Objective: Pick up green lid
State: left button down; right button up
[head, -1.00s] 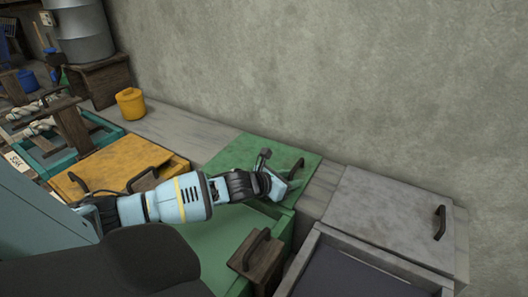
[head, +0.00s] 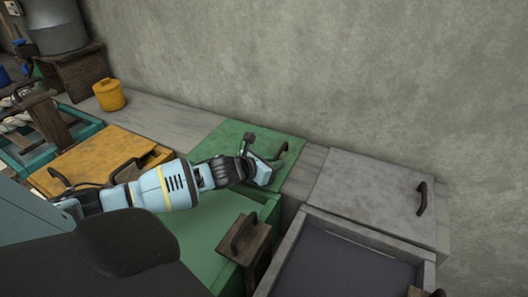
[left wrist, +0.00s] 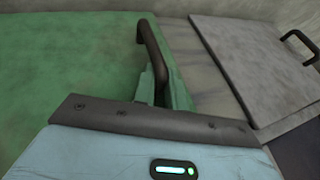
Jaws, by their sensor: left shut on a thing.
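The green lid (head: 232,134) lies flat on the ledge behind the green bin (head: 205,234), near the wall. It has a dark handle at its right side. My left gripper (head: 267,158) is at this handle and shut on it. In the left wrist view the green lid (left wrist: 70,60) fills the left side, and the dark handle (left wrist: 153,52) runs down behind the edge of my gripper. The fingertips are mostly hidden there. My right gripper is not in view.
A grey lid (head: 362,190) with a dark handle lies to the right, behind a grey bin (head: 335,265). A yellow lid (head: 95,155) and a yellow canister (head: 109,95) are to the left. A brown wooden block with a handle (head: 243,240) stands in front. The wall closes off the back.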

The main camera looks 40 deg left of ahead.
pick_arm(q)
notch_tip(320, 180, up, 12)
jog(key=p, duration=0.2)
jog(key=s+d, duration=0.2)
jog(key=s, duration=0.7)
jog(key=s+d, duration=0.2)
jog(key=s, duration=0.8)
jog(key=shift+s+d+f+p, duration=0.2)
jog(key=shift+d+f+p, duration=0.05)
jog(key=shift+d+p, duration=0.1)
